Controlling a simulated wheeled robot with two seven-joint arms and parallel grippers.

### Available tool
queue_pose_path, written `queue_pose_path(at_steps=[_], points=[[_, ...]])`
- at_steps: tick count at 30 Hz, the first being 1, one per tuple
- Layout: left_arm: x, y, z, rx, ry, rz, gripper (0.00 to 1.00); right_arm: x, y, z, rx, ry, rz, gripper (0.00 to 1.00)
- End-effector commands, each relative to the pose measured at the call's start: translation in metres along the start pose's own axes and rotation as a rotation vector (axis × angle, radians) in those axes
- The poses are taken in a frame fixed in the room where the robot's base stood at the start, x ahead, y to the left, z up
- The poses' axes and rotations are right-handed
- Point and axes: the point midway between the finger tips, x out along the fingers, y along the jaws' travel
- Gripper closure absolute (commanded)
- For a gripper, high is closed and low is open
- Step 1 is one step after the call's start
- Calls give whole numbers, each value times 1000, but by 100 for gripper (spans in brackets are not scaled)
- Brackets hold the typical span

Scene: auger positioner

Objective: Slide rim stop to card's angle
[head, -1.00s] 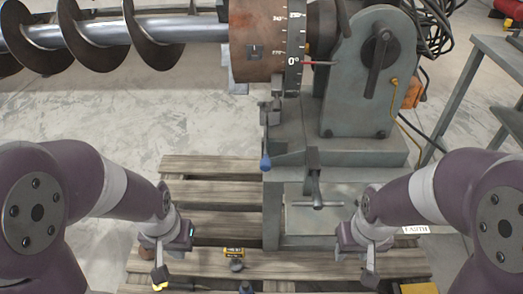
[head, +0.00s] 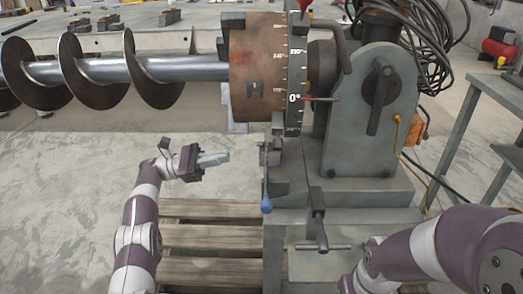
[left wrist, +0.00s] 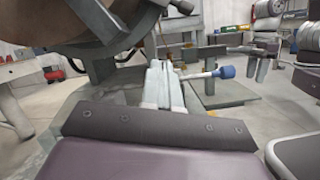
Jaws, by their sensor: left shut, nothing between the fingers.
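The graduated rim (head: 295,75) of the positioner shows its 0° mark level with a thin red pointer (head: 318,99). A red part (head: 305,4) at the rim's top is cut off by the picture edge; I cannot tell whether it is the rim stop. I cannot make out an angle card. My left gripper (head: 214,158) is shut and empty, pointing right, below and left of the drum (head: 256,75). In the left wrist view its fingers (left wrist: 160,80) are together, near a blue-ended lever (left wrist: 225,72). My right gripper is outside the picture.
The auger (head: 150,68) extends left from the drum. The blue-ended lever (head: 266,204) and a clamp screw with a T-bar (head: 320,225) stand on the positioner's near side. A pallet (head: 210,238) lies below. A grey side table (head: 480,110) stands at right.

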Motion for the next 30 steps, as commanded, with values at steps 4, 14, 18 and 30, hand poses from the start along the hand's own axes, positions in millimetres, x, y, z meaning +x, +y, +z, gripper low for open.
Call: queue_pose_path(at_steps=[4, 14, 18, 30], points=[[4, -16, 10, 141, -22, -95, 100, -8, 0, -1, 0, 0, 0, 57], [42, -20, 13, 144, -27, -98, 100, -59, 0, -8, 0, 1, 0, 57], [72, -24, 10, 144, -27, -98, 100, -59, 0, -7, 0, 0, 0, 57], [124, -33, 34, 146, -26, -95, 100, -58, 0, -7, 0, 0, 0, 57]])
